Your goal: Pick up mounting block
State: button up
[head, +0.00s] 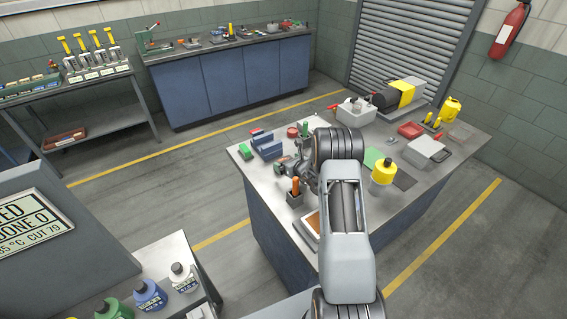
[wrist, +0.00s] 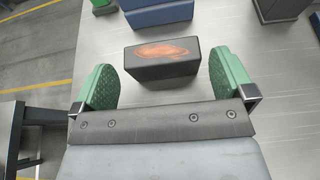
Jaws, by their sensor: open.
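A dark grey block with an orange-brown patch on its top face, which appears to be the mounting block (wrist: 150,72), stands on the grey worktop in the wrist view. My gripper (wrist: 166,76) is open, with one green pad to the left of the block and one to the right. A gap shows between each pad and the block, so neither touches it. I cannot tell how far the pads are above the worktop. In the head view my gripper (head: 287,166) is over the left part of the workbench, and I cannot make out the block there.
A blue piece (wrist: 158,14) lies just beyond the block, with a green piece (wrist: 102,6) to its left. A dark holder (wrist: 280,8) stands at upper right. On the workbench (head: 262,200), a yellow-topped jar (head: 383,173) stands right of my arm. Bare worktop lies right of the block.

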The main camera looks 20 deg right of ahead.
jog(key=shift+x, duration=1.15)
jog(key=c, duration=0.9)
jog(key=shift+r, duration=0.1)
jog(key=shift+c, duration=0.3)
jog(key=shift+r, duration=0.15)
